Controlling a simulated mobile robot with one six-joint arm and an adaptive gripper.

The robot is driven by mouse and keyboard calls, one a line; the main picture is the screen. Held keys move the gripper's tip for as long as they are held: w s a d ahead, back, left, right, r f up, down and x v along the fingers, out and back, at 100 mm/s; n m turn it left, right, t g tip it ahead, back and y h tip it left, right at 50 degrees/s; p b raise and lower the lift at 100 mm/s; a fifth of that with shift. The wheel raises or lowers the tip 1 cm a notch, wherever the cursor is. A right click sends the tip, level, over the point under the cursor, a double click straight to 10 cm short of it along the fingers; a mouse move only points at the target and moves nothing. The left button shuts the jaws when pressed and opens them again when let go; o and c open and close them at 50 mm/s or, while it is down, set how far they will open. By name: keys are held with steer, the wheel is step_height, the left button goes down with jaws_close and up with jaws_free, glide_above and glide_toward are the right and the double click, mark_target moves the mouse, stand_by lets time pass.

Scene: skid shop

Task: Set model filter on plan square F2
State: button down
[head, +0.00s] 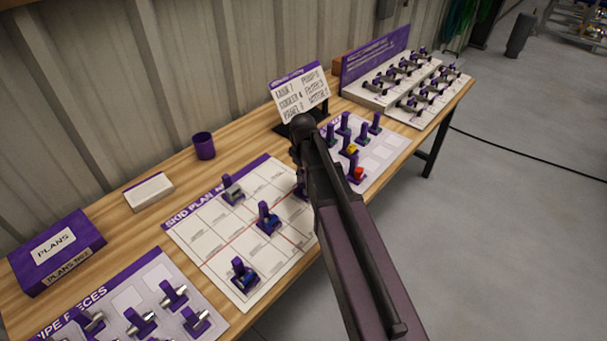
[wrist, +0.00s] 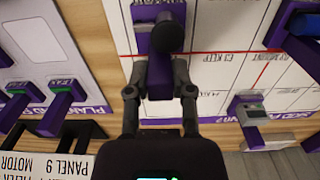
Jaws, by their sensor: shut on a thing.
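My gripper (wrist: 159,91) is shut on a purple model with a dark round top (wrist: 168,32), which I take to be the model filter. It is over the end of the skid plan sheet (wrist: 215,75) nearest the model board, close to the purple title strip. I cannot tell whether its base touches the sheet. In the head view my arm hides most of the gripper and model, and the plan (head: 205,240) lies left of the arm. The square labels are too small to read, so I cannot pick out F2.
Models stand on the plan: a grey-topped one (head: 232,190), a blue one (head: 267,218) and another (head: 243,272). The model board (head: 385,152) with several models and a sign (head: 300,92) are close by. A purple cup (head: 203,146) stands behind the plan.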

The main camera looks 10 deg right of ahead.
steer(key=shift+f, duration=0.25)
steer(key=shift+c, duration=2)
jaws_free()
steer(key=shift+r+p, duration=0.5)
steer(key=shift+r, duration=0.25)
steer(key=shift+r+p, duration=3.4)
